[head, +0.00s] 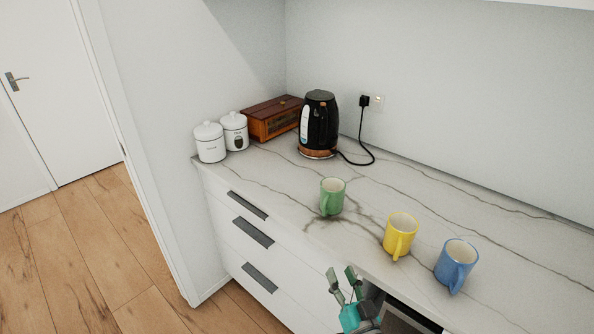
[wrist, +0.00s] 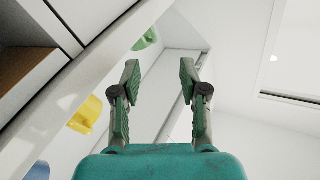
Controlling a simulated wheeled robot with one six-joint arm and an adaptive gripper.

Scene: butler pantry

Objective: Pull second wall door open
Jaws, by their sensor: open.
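My gripper (head: 343,276) is at the bottom centre of the head view, in front of the counter's front edge. It is open and empty, and its two spread fingers also show in the wrist view (wrist: 158,72). The second wall door cannot be made out in the head view; only a white edge (head: 552,3) shows at the top right, perhaps the underside of a wall cabinet. In the wrist view a pale panel (wrist: 166,95) shows between and beyond the fingers; I cannot tell whether it is a wall door. No finger touches a door or handle.
A green mug (head: 332,196), a yellow mug (head: 400,235) and a blue mug (head: 456,264) stand on the marble counter (head: 300,232). A black kettle (head: 318,120), wooden box (head: 272,121) and two white canisters (head: 210,143) stand behind. Open floor (head: 82,250) is at the left.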

